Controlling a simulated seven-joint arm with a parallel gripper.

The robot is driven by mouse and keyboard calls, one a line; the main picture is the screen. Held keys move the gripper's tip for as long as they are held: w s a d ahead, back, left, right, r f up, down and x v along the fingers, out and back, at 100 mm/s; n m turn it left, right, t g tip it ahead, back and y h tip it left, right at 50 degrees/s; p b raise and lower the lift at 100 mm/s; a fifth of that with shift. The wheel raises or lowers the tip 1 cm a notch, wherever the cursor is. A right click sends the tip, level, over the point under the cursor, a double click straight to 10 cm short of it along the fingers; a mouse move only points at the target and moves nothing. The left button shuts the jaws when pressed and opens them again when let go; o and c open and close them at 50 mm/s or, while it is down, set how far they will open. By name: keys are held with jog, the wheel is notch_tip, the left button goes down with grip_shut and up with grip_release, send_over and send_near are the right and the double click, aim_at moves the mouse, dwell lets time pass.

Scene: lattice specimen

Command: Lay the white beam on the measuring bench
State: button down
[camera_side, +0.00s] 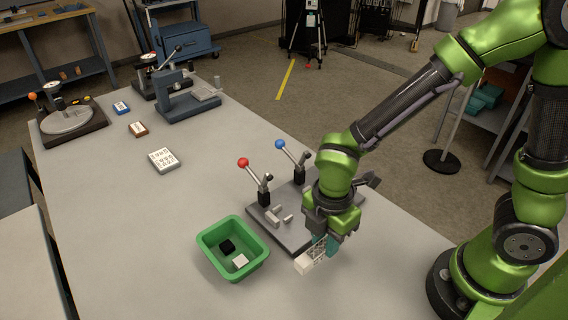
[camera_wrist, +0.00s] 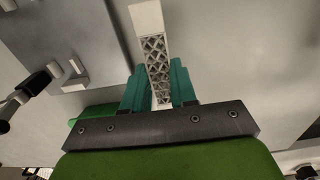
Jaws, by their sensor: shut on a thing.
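My gripper (camera_side: 322,243) is shut on the white beam (camera_side: 304,263), a lattice bar with solid white ends. In the wrist view the beam (camera_wrist: 156,52) stands out lengthwise from between the teal fingers (camera_wrist: 160,88), its far white end clear of them. In the side view the gripper hides part of the beam, and I cannot tell whether the beam touches the table. The gripper is just right of a grey plate (camera_side: 262,226) with two levers, red-knobbed and blue-knobbed, and small blocks on it. I cannot tell which fixture is the measuring bench.
A green bin (camera_side: 208,241) with a black and a white block stands left of the gripper. A blue-grey fixture (camera_side: 185,101), a dial stand (camera_side: 70,120) and a white patterned tile (camera_side: 163,160) lie farther back. The table's middle is clear.

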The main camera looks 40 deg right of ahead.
aim_at(324, 252)
jog(key=shift+f, duration=2.2)
jog(key=shift+f, duration=0.15)
jog(key=c, duration=0.9)
grip_release()
notch_tip(324, 252, up, 12)
jog(key=shift+r, duration=0.1)
jog(key=d+r+m+t+y, duration=0.1)
jog(key=d+r+m+t, duration=0.2)
jog(key=m, duration=0.8)
jog(key=s+d+r+m+t+y, duration=0.1)
jog(key=d+r+m+t, duration=0.3)
jog(key=d+r+m, duration=0.4)
jog(key=d+m, duration=0.1)
jog(key=m, duration=0.2)
jog(key=shift+s+d+r, duration=0.2)
jog(key=shift+d+r, duration=0.05)
jog(key=shift+d, duration=0.15)
